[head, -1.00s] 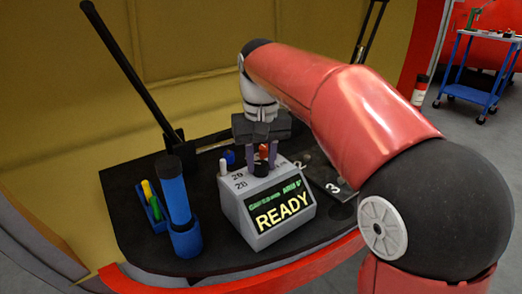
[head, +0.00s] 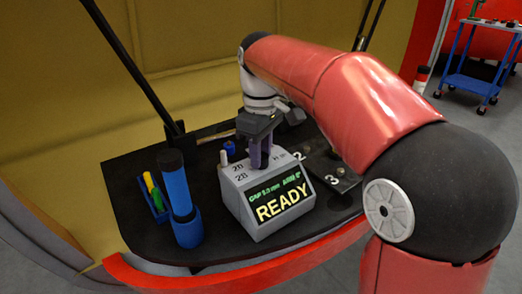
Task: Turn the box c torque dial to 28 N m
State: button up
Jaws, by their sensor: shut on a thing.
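The grey box (head: 238,203) stands on the black shelf, its sloped screen (head: 283,202) reading "READY" in large yellow letters under a smaller green line that is hard to read. Numbers including "20" are marked on its top at the left. My gripper (head: 260,164) reaches down onto the box top, its purple fingers close together and shut on the torque dial. The dial and its pointer are hidden behind the fingers, so I cannot read its setting. No box letter is legible.
A blue cylinder (head: 180,195) in a blue holder and a small blue tray (head: 155,196) with yellow and green pieces stand left. A white peg (head: 223,158) and a blue knob (head: 229,147) are close to my gripper.

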jog(key=shift+n, duration=0.4)
jog(key=o, duration=1)
jog(key=shift+c, duration=0.2)
jog(key=shift+r, duration=0.1)
notch_tip(320, 180, up, 8)
jog(key=shift+f, duration=0.15)
